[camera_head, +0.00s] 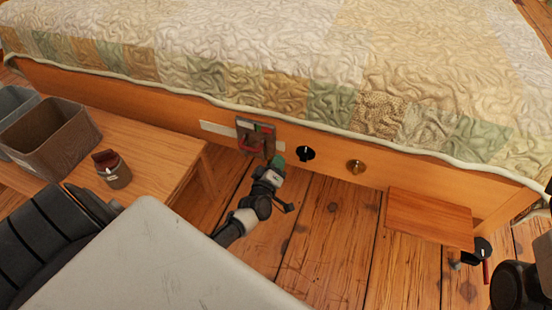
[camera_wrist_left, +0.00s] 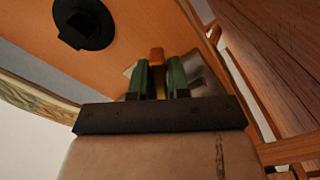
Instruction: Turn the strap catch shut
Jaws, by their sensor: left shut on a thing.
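The strap catch (camera_head: 254,134) is a dark plate with red and green marks and a reddish part, mounted on the bed's wooden side rail. My left gripper (camera_head: 276,161) is at its lower right edge. In the left wrist view, the green fingers of my left gripper (camera_wrist_left: 157,78) are shut on a narrow orange-brown piece (camera_wrist_left: 157,57), which looks like the catch's handle. The rest of the catch is mostly hidden there. My right gripper (camera_head: 471,265) appears at the lower right, by the small wooden shelf; its jaw state is unclear.
A black knob (camera_head: 305,153) and a brass knob (camera_head: 356,167) sit right of the catch. A wooden shelf (camera_head: 430,218) juts out at right. Plank floor between is clear.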

